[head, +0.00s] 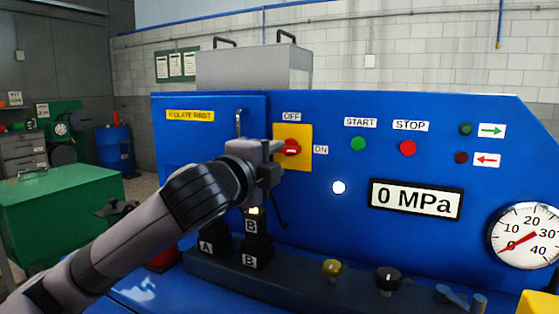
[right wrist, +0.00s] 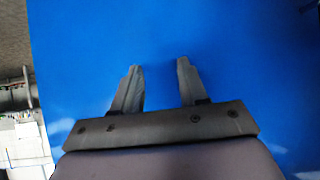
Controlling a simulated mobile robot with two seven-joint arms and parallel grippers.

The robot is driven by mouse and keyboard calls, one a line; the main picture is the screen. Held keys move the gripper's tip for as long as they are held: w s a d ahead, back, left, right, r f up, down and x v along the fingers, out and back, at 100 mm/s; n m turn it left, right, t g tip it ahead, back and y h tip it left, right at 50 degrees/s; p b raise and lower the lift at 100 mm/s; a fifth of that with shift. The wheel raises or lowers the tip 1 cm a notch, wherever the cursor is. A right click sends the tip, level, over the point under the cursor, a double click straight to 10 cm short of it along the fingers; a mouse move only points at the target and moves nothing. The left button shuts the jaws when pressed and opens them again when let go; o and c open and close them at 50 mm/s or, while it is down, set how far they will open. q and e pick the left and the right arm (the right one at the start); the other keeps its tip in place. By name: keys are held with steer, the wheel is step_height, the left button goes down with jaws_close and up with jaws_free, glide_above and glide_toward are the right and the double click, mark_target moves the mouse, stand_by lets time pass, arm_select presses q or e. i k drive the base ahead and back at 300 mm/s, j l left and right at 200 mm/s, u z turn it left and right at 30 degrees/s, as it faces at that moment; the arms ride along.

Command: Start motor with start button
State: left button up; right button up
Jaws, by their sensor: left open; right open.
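The green start button (head: 358,144) sits under a START label on the blue machine panel (head: 450,250). The red stop button (head: 407,148) is to its right, under STOP. A red rotary switch (head: 291,149) on a yellow plate is marked OFF above and ON at right. My left gripper (head: 276,160) is open at the left edge of this switch, left of and apart from the start button; whether it touches the switch I cannot tell. My right gripper (right wrist: 160,82) is open and empty before a plain blue surface in the right wrist view; it is out of the head view.
A lit white lamp (head: 338,187) and a display (head: 416,200) reading 0 MPa are below the buttons. A pressure gauge (head: 525,237) is at right. Blocks marked A and B (head: 257,250) and knobs (head: 388,280) stand on the ledge below. A green cabinet (head: 60,205) is at left.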

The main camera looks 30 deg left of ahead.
mark_target(358, 143)
steer(key=k+l, duration=0.1)
steer(key=k, duration=0.9)
